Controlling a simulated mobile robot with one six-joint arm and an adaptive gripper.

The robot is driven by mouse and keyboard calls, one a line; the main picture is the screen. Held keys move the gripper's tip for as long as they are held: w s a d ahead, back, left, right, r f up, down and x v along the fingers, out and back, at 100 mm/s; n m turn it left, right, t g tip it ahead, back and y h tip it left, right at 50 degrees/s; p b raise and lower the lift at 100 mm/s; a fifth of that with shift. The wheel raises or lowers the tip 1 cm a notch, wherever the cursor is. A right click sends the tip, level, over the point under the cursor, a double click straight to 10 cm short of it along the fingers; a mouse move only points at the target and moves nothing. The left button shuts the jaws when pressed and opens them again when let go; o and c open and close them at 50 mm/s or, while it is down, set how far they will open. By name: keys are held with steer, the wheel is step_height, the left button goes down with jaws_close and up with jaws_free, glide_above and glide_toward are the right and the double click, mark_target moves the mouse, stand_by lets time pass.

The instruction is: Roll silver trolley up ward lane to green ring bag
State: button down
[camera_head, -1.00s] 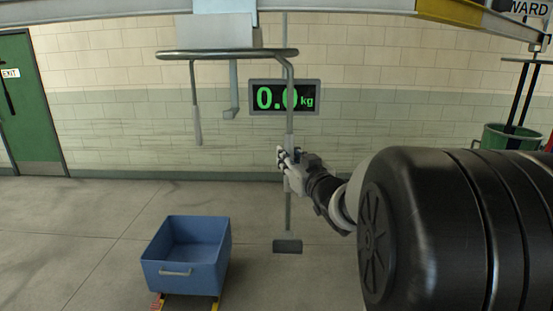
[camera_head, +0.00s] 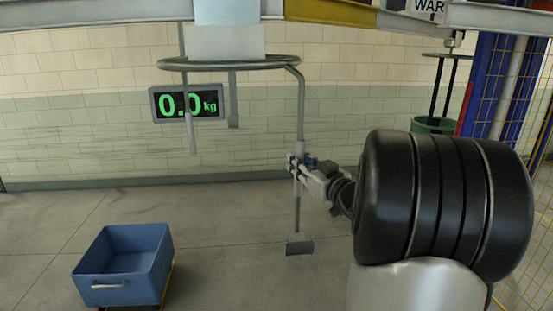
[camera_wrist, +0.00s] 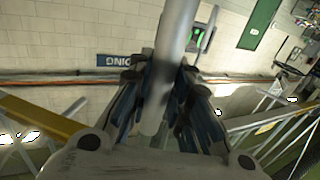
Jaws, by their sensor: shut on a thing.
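The silver trolley (camera_head: 226,42) hangs under the overhead rail, with a grey ring hanger and a long drop bar (camera_head: 301,110) below it. My gripper (camera_head: 299,165) is shut on this bar above its foot plate. In the wrist view the grey bar (camera_wrist: 176,40) runs between the fingers of my gripper (camera_wrist: 160,100). A green bag (camera_head: 433,125) with dark straps hangs at the right, beyond my arm and partly behind it. I cannot make out the colour of the ring above it.
The overhead rail (camera_head: 390,20) has a yellow section right of the trolley. A partly cut-off WARD sign (camera_head: 428,5) hangs upper right. A blue bin (camera_head: 125,265) stands on the floor at left. Yellow mesh fencing (camera_head: 535,110) and a blue post (camera_head: 497,80) stand at right.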

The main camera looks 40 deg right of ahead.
steer(key=s+d+p, duration=0.4)
steer(key=s+d, duration=0.4)
steer(key=d, duration=0.6)
steer(key=shift+s+p, duration=0.35)
steer(key=shift+s, duration=0.05)
steer(key=shift+f, duration=0.2)
